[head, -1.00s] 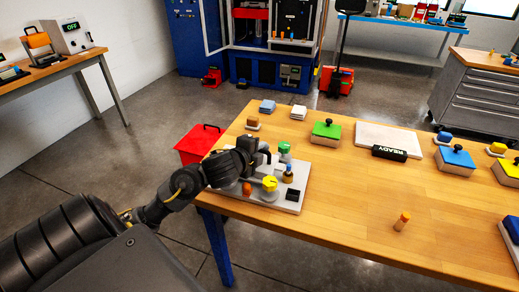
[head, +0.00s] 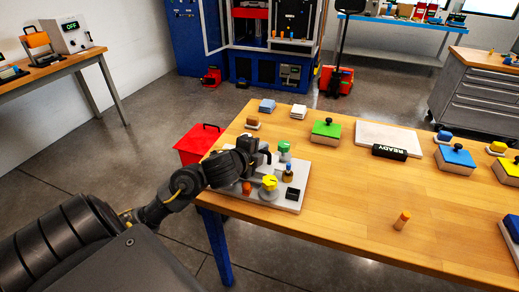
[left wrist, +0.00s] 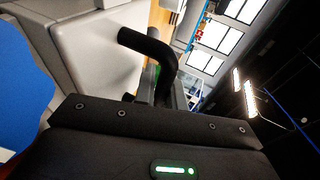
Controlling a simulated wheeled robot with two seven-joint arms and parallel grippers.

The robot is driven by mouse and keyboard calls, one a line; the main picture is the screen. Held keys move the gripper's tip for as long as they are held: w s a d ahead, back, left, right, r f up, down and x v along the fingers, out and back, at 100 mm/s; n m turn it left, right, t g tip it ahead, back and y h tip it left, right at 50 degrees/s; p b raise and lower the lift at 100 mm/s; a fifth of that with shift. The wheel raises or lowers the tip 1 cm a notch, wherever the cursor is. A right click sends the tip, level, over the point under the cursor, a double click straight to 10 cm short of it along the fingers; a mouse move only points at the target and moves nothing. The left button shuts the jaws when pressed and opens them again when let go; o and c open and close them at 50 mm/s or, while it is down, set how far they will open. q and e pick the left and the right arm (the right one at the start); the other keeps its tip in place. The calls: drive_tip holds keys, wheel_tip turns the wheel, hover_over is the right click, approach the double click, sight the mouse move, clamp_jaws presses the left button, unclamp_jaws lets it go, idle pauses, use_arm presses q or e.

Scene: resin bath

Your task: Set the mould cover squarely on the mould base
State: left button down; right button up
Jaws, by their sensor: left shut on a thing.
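My left gripper (head: 262,156) is over the back left part of a pale fixture plate (head: 292,207) at the table's left end. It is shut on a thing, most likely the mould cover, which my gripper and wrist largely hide. The left wrist view shows a black bent bar (left wrist: 150,48) in front of a pale, flat surface (left wrist: 95,45). I cannot make out the mould base or whether the cover touches it. My right gripper is not in view.
On the plate stand a yellow knob (head: 269,182), a green-topped part (head: 284,147), an orange part (head: 247,188) and a black block (head: 292,194). A red box (head: 196,146) stands beyond the table's left edge. The table's middle (head: 350,195) is mostly clear.

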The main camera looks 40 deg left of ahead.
use_arm(q)
drive_tip(key=shift+f+b, duration=0.2)
drive_tip(key=shift+b, duration=0.15)
idle(0.8)
drive_tip(key=c, duration=1.4)
unclamp_jaws()
drive_tip(key=shift+o, duration=0.2)
drive_tip(key=shift+f, duration=0.15)
drive_tip(key=shift+s, duration=0.1)
drive_tip(key=p+v, duration=0.1)
drive_tip(key=v, duration=0.5)
drive_tip(key=shift+p, duration=0.3)
drive_tip(key=shift+p+v, duration=2.45)
drive_tip(key=shift+p, duration=0.75)
